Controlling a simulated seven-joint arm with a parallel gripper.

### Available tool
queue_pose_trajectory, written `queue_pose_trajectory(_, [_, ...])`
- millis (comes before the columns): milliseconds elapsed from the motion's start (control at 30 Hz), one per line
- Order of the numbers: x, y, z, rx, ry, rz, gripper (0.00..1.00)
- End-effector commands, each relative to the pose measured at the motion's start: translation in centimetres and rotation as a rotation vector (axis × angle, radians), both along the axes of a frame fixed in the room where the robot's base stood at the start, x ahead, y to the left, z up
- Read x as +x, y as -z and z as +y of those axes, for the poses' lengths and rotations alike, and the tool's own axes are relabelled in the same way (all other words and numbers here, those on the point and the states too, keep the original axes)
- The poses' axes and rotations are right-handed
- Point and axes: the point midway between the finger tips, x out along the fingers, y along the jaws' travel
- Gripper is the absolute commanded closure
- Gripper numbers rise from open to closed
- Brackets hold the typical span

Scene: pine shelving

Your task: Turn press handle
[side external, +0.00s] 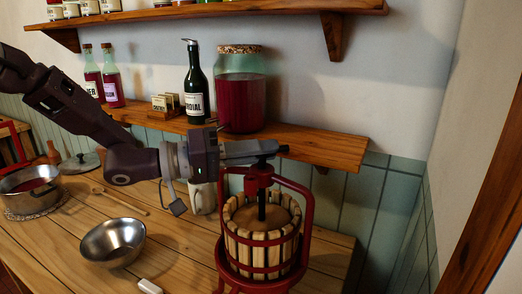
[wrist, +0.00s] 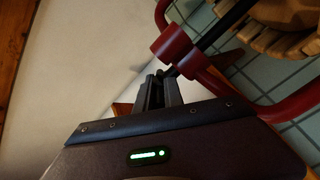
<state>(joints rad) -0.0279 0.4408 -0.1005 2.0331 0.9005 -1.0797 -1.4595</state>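The fruit press stands on the table at right, with a red frame (side external: 304,222), a slatted wooden basket (side external: 262,252) and a dark upright screw (side external: 262,208). The press handle (side external: 283,148) is a dark bar at the screw's top; its far end shows past my fingers. My gripper (side external: 262,152) reaches in from the left at handle height. In the wrist view, my gripper (wrist: 162,88) has its fingers close together at the screw's top, beside the red collar (wrist: 172,45). Something dark lies between the fingers; whether they clamp the handle is unclear.
A wooden shelf (side external: 335,148) behind the press holds a large red jar (side external: 240,95) and a dark bottle (side external: 195,85), close to my gripper. A mug (side external: 202,200) stands below my wrist. A metal bowl (side external: 112,243) sits at front left.

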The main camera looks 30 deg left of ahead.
Motion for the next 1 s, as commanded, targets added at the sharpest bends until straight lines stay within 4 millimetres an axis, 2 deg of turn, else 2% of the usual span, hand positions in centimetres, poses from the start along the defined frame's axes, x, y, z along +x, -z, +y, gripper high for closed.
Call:
queue_pose_trajectory(267, [-0.02, -0.04, 0.02, -0.001, -0.014, -0.001, 1.00])
queue_pose_trajectory(467, [-0.11, -0.01, -0.01, -0.001, -0.092, 0.002, 1.00])
queue_pose_trajectory(1000, [-0.36, 0.11, -0.39, 0.006, -0.562, 0.001, 1.00])
